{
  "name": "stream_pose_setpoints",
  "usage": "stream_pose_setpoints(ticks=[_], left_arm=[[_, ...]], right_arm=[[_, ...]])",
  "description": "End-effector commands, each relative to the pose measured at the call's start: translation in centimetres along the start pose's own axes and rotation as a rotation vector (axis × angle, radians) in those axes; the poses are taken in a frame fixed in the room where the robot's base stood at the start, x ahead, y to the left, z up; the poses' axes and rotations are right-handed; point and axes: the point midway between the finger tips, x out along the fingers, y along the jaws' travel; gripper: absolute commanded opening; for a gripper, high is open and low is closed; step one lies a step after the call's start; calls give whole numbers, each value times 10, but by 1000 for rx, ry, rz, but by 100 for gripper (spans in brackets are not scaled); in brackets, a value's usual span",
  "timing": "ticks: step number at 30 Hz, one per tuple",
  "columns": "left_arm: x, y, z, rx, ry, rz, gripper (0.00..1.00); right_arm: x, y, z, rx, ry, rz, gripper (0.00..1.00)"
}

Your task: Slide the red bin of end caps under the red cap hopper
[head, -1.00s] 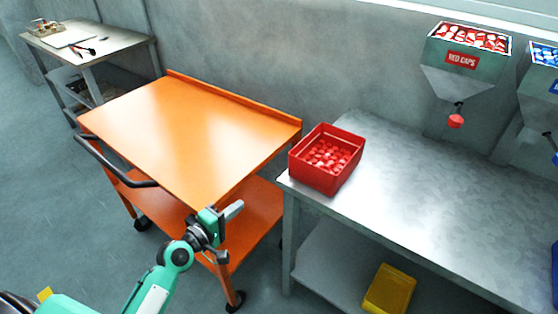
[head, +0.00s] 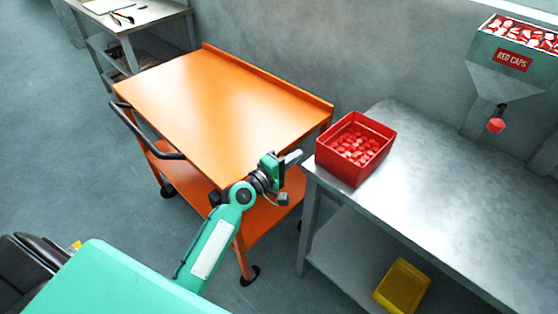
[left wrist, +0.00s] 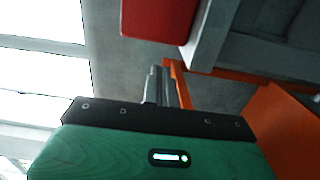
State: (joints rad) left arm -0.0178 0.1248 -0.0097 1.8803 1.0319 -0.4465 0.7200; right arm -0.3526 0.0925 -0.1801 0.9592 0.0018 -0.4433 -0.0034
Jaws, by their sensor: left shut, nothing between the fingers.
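The red bin (head: 343,168) holds many red end caps and sits on the left end of the grey metal bench. The red cap hopper (head: 497,80), labelled RED CAPS, hangs on the wall at the upper right, with a red knob (head: 496,125) below its spout. My left gripper (head: 292,158) is shut and empty. It is just left of the red bin, apart from it, off the bench's left end. In the left wrist view the shut fingers (left wrist: 160,88) show below the red bin (left wrist: 155,20). My right gripper is not in view.
The grey bench top (head: 440,200) is clear between bin and hopper. A yellow bin (head: 402,288) lies on the lower shelf. An orange cart (head: 215,105) stands left of the bench. A side table with tools (head: 130,15) is at the back left.

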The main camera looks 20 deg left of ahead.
Motion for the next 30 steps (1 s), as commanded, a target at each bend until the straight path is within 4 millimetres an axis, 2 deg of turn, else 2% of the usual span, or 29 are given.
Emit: stream_pose_setpoints(ticks=[6, 20, 23, 26, 30], left_arm=[[14, 1, 14, -1, 1, 1, 0], [19, 1, 19, -1, 1, 1, 0], [32, 3, 32, -3, 0, 1, 0], [49, 4, 49, -3, 0, 1, 0], [66, 2, 66, -2, 0, 0, 0]], right_arm=[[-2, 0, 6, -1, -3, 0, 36], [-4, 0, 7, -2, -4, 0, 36], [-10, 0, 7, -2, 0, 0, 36], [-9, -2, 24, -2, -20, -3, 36], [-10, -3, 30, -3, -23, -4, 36]])
